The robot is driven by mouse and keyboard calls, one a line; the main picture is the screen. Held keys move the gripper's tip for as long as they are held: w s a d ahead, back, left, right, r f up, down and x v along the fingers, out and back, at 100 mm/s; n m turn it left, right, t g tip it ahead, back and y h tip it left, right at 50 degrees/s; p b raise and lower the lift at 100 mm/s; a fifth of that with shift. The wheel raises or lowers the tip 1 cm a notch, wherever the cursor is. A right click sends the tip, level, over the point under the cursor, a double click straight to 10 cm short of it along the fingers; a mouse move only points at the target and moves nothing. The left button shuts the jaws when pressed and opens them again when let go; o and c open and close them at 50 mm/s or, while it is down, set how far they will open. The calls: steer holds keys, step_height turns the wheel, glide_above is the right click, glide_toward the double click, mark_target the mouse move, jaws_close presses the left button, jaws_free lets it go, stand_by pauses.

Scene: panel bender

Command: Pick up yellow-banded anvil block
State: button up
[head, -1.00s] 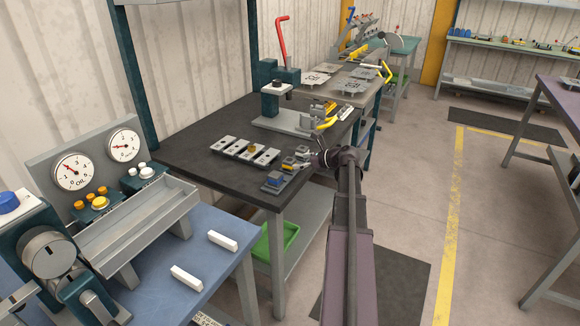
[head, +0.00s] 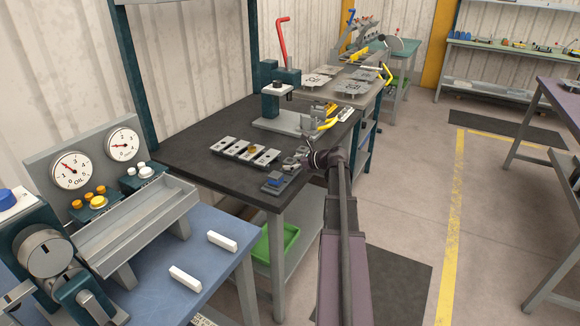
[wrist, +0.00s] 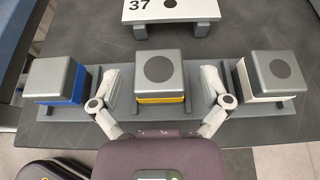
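The yellow-banded anvil block (wrist: 159,78) is a grey block with a yellow band and a dark round mark on top. It sits in the middle of a grey holder (wrist: 200,113), between a blue-banded block (wrist: 60,80) and a white-banded block (wrist: 274,75). My gripper (wrist: 160,84) is open, with one finger on each side of the yellow-banded block. Gaps show between the fingers and the block. In the head view my gripper (head: 296,160) is over the holder and largely hides the yellow-banded block; the blue-banded block (head: 274,182) stays visible in front.
A plate marked 37 (wrist: 170,10) stands just beyond the holder. In the head view a row of grey plates (head: 245,151) lies left of the holder on the dark table (head: 190,155). A press with a red lever (head: 281,40) stands behind.

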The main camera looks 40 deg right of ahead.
jaws_close()
steer(key=shift+r, duration=0.1)
step_height(320, 180, up, 3)
steer(key=p, duration=0.3)
steer(key=s+a+r+p, duration=0.1)
steer(key=s+a, duration=0.1)
steer(key=s, duration=0.5)
steer(key=s+a+p, duration=0.1)
steer(key=s+a, duration=0.2)
steer(key=s, duration=0.5)
steer(key=shift+a+r, duration=0.25)
steer(key=shift+r, duration=0.15)
steer(key=shift+s, duration=0.15)
